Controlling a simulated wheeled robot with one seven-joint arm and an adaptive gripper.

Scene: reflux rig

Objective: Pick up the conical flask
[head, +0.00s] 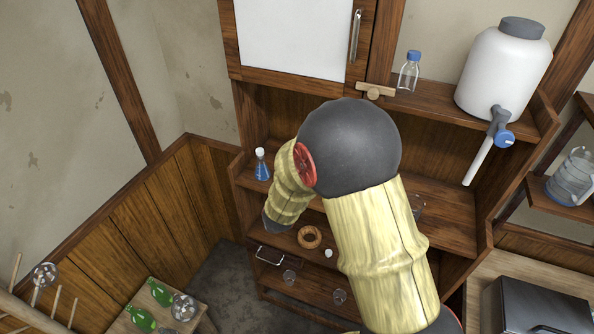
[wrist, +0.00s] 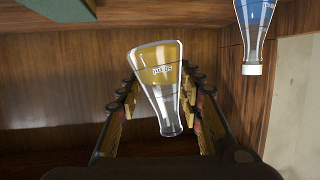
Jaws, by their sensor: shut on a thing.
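The conical flask (wrist: 160,75) is clear glass with dark printed marks and an amber tint in its wide part. In the wrist view it appears base up and slightly tilted, with its neck pointing down the picture. My gripper (wrist: 163,104) is shut on it, with one finger on each side. I cannot tell whether its base touches the shelf. In the head view my arm hides the held flask and most of my gripper.
A blue-filled flask with a white cap (head: 262,168) stands on the shelf left of my arm; it also shows close by in the wrist view (wrist: 255,25). A brown ring (head: 309,237) and small glassware sit lower. A white carboy (head: 503,75) stands on the upper shelf.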

